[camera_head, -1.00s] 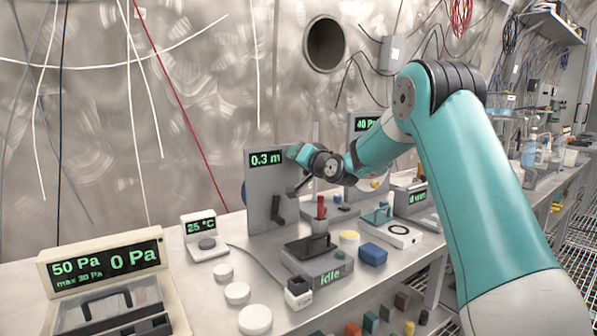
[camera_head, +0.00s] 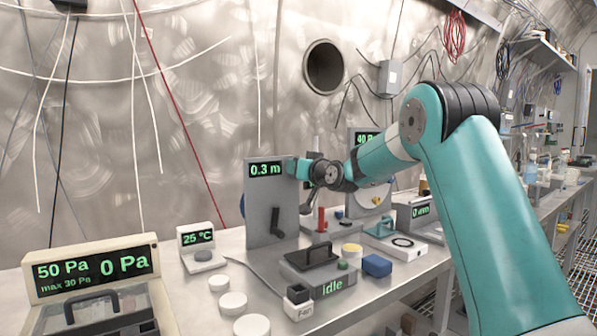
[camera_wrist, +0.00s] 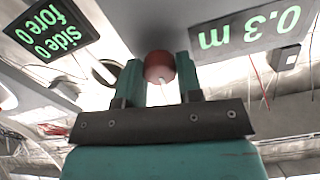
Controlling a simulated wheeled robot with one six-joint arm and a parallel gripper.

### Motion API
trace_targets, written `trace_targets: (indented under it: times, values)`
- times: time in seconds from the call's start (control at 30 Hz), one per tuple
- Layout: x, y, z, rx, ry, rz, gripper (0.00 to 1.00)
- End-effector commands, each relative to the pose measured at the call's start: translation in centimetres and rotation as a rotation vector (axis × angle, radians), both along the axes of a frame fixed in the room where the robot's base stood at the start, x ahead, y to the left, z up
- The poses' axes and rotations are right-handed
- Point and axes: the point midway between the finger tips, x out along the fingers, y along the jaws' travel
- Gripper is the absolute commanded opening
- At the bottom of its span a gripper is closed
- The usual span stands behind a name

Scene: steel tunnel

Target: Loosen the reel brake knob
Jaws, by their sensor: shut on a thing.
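In the wrist view a round red-brown knob (camera_wrist: 159,66) sits between the teal fingers of my gripper (camera_wrist: 160,72), one finger on each side. My gripper is shut on this knob. The knob stands against a grey upright panel that carries the 0.3 m display (camera_wrist: 249,27). In the head view the same panel (camera_head: 258,200) stands on the bench, with a black crank (camera_head: 277,224) on its front. My gripper (camera_head: 294,168) is at the panel's upper right edge there. The knob is hidden in the head view.
A device with a red upright lever (camera_head: 321,220) stands just below my wrist. A grey box marked idle (camera_head: 325,280), a blue block (camera_head: 377,265) and white discs (camera_head: 232,303) lie in front. A 25 °C meter (camera_head: 199,249) stands left. The wall is behind.

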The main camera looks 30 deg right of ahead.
Motion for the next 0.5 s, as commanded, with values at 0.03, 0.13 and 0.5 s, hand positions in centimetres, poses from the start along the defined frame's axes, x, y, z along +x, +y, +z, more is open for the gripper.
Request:
trace_targets:
  times: [0.03,0.13,0.5]
  values:
    - [-0.01,-0.08,-0.21,-0.002,0.004,-0.002,0.10]
    - [-0.01,-0.10,-0.20,-0.002,0.004,-0.002,0.10]
    - [-0.01,-0.07,-0.13,0.000,0.003,-0.001,0.59]
